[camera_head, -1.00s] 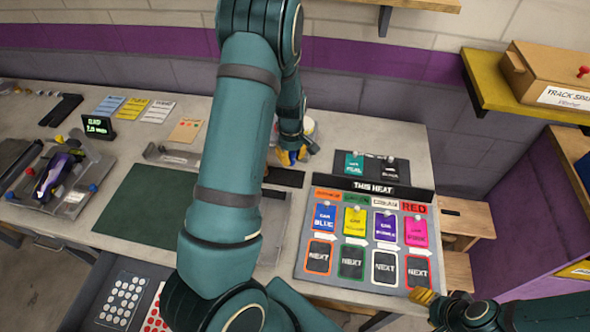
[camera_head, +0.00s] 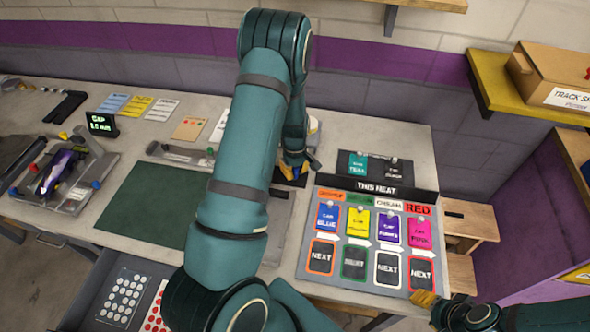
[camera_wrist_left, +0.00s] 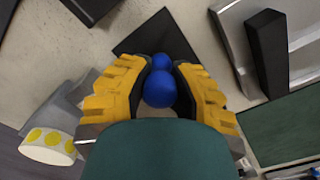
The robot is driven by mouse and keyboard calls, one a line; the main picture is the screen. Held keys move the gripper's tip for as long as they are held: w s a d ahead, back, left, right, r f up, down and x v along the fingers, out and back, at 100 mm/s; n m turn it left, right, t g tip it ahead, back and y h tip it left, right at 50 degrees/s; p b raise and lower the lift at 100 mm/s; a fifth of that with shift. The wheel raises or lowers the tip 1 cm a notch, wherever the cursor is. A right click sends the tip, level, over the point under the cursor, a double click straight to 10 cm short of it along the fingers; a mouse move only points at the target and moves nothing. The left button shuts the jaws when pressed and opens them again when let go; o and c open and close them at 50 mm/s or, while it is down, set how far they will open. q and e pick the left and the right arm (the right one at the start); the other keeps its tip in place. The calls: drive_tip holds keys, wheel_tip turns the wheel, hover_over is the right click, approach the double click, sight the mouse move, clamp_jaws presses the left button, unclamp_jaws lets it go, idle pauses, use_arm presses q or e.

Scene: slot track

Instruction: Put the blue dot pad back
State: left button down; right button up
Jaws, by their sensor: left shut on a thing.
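My left gripper (camera_head: 291,172) is low over the bench, left of the heat board. In the left wrist view its yellow fingers (camera_wrist_left: 160,85) are shut on a blue piece with two rounded knobs (camera_wrist_left: 161,88), which I take to be the blue dot pad. Its lower part is hidden by the fingers and my wrist. A flat black square (camera_wrist_left: 155,40) lies behind it; I cannot tell whether they touch. In the head view the blue piece is mostly hidden by the gripper. My right gripper (camera_head: 424,298) shows only partly at the board's lower right corner.
The THIS HEAT board (camera_head: 374,190) with coloured cards lies just right of my left gripper. A green mat (camera_head: 148,205) lies to the left. A roll with yellow dots (camera_wrist_left: 47,140) stands close by. An open drawer (camera_head: 88,285) at lower left holds sheets of white and red dots.

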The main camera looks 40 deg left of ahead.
use_arm(q)
drive_tip(key=c, duration=0.9)
unclamp_jaws()
drive_tip(key=shift+o, duration=0.2)
wheel_tip(320, 180, up, 12)
drive_tip(key=p, duration=0.1)
drive_tip(key=shift+r, duration=0.25)
drive_tip(key=shift+s+f, duration=0.1)
